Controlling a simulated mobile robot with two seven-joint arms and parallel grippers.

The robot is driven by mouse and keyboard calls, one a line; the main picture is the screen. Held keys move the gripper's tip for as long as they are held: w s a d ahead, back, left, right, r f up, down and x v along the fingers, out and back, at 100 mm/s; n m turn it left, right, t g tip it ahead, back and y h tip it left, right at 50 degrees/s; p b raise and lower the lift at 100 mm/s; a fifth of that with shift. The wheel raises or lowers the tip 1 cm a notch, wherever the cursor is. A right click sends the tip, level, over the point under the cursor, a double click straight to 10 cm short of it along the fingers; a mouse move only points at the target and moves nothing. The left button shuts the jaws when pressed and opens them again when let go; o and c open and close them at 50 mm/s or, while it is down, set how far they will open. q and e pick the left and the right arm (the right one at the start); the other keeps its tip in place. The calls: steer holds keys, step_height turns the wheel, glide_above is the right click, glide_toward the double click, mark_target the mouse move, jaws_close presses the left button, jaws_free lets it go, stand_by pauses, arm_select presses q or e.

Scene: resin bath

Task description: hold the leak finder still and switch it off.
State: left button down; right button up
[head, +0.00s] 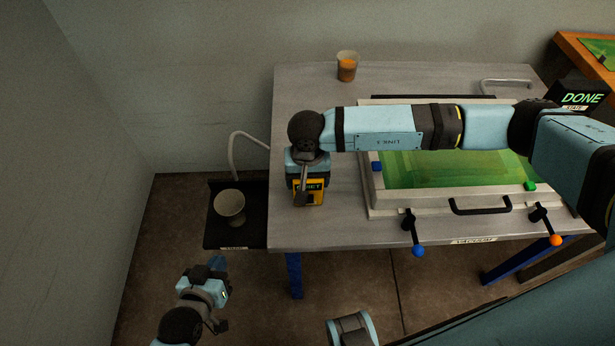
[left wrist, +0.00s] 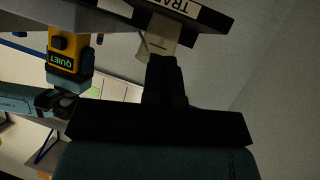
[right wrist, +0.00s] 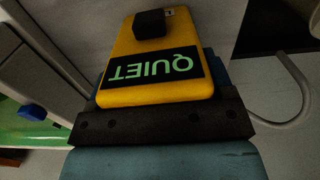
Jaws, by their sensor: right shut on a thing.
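The leak finder (head: 316,197) is a yellow box with a dark display reading QUIET in green. It stands near the left edge of the table. My right gripper (head: 305,172) is shut on it from above and partly covers it. The right wrist view shows the leak finder (right wrist: 125,90) close up, with a black knob (right wrist: 149,23) on its yellow face. The left wrist view also shows it (left wrist: 61,45) at upper left. My left gripper (head: 217,264) is low, left of the table and apart from the leak finder. Its dark fingers (left wrist: 166,75) look together and empty.
A framed bath (head: 430,172) with green contents and clamp levers fills the table's right side. A cup of orange liquid (head: 347,68) stands at the back. A pale cup (head: 230,207) sits on a black side tray (head: 253,232) above my left gripper. A sign (head: 582,98) reads DONE.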

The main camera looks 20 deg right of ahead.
mark_target(272, 245)
arm_select(q)
steer(key=d+r+h, duration=0.1)
steer(key=d, duration=0.3)
steer(key=d+r+m+h, duration=0.1)
steer(key=d, duration=0.3)
steer(key=d+r+g+h, duration=0.1)
steer(key=d, duration=0.3)
steer(key=shift+s+d+r+m+h, duration=0.1)
steer(key=shift+d+m+h, duration=0.2)
steer(key=shift+d+h, duration=0.1)
steer(key=s+d+r+g+h, duration=0.1)
steer(key=s+d+g+h, duration=0.1)
steer(key=s+d, duration=0.35)
steer(key=shift+m, duration=0.3)
steer(key=shift+w+d, duration=0.65)
steer(key=shift+w, duration=0.95)
steer(key=shift+w+d, duration=0.65)
steer(key=shift+w, duration=0.9)
steer(key=shift+w+d, duration=0.65)
steer(key=shift+w, duration=0.95)
